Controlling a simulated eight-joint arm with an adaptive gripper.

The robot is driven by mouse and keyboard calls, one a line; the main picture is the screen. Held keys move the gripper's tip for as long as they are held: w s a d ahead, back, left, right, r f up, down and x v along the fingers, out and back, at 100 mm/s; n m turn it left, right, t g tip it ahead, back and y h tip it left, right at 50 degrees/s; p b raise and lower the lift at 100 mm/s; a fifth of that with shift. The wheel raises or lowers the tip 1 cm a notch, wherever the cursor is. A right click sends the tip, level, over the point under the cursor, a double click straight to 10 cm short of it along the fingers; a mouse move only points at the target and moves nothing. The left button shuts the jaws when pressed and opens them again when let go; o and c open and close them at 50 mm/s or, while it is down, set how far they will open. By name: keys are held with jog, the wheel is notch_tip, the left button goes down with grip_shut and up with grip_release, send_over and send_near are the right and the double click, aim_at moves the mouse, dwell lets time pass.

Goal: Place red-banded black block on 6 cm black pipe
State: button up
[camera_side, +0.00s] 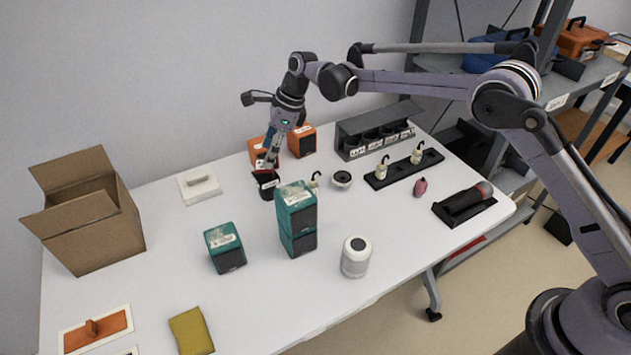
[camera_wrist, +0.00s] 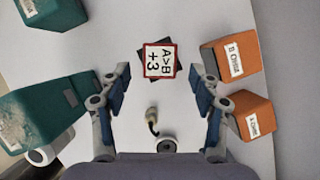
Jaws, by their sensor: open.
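A small block with a red-edged white label reading "A>B +3" (camera_wrist: 159,59) shows in the wrist view, between and just beyond my fingers. A dark square edge shows beneath it, turned at a slight angle. In the side view its red and white top (camera_side: 263,164) is at my fingertips, above a black piece (camera_side: 267,181) with a pale label. Block and black piece look stacked, but I cannot tell whether they touch or whether the black piece is the pipe. My gripper (camera_side: 270,160) points down, with its fingers (camera_wrist: 163,88) apart and clear of the block in the wrist view.
Two stacked teal boxes (camera_side: 297,222) stand close in front. Orange boxes (camera_side: 302,141) stand behind.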

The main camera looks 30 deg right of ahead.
jog(key=s+d+r+n+t, duration=0.1)
jog(key=s+d+r+n, duration=0.2)
jog(key=r, duration=0.4)
jog(key=s+d+r+n, duration=0.2)
jog(key=s+d+r, duration=0.2)
jog(key=d+r, duration=0.25)
jog(key=s+d+r+n+t+h, duration=0.2)
jog(key=s+d+r+n, duration=0.3)
jog(key=s, duration=0.4)
jog(key=s+d+f+n, duration=0.2)
jog(key=s+d+n, duration=0.1)
jog(key=s, duration=0.3)
jog(key=s+d+f+n+t+h, duration=0.1)
jog(key=s+d+f+n, duration=0.2)
jog(key=s+n, duration=0.2)
jog(key=s+d+f+n+t+h, duration=0.1)
jog(key=s+d+f+n, duration=0.1)
jog(key=s, duration=0.6)
jog(key=shift+d+f+n, duration=0.35)
jog(key=shift+d+n, duration=0.55)
jog(key=shift+n, duration=0.3)
